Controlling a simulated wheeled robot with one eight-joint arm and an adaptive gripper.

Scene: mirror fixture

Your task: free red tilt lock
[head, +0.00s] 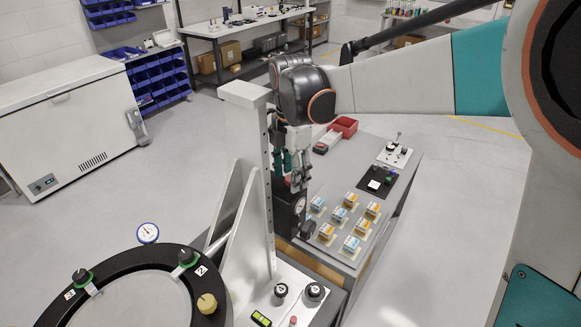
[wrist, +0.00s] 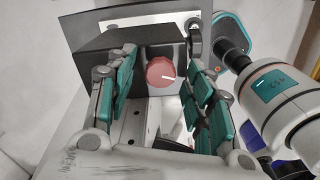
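The red tilt lock is a round red knob (wrist: 161,73) with a white line pointing right, on the front of a dark block (wrist: 115,65) in the wrist view. My gripper (wrist: 156,82) is open, with one green-padded finger to the left of the knob and one to the right. Gaps show between the knob and both fingers, and nothing is held. In the head view my gripper (head: 298,158) points down beside the upright metal post of the fixture (head: 264,175). The knob is small there and partly hidden by the post and gripper.
The black ring (head: 110,265) with numbered green-based knobs stands front left. A grey tray (head: 347,238) with several small boxes lies right of the post. A red bin (head: 343,126) sits behind my gripper. A black knob (head: 281,290) and level are in front.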

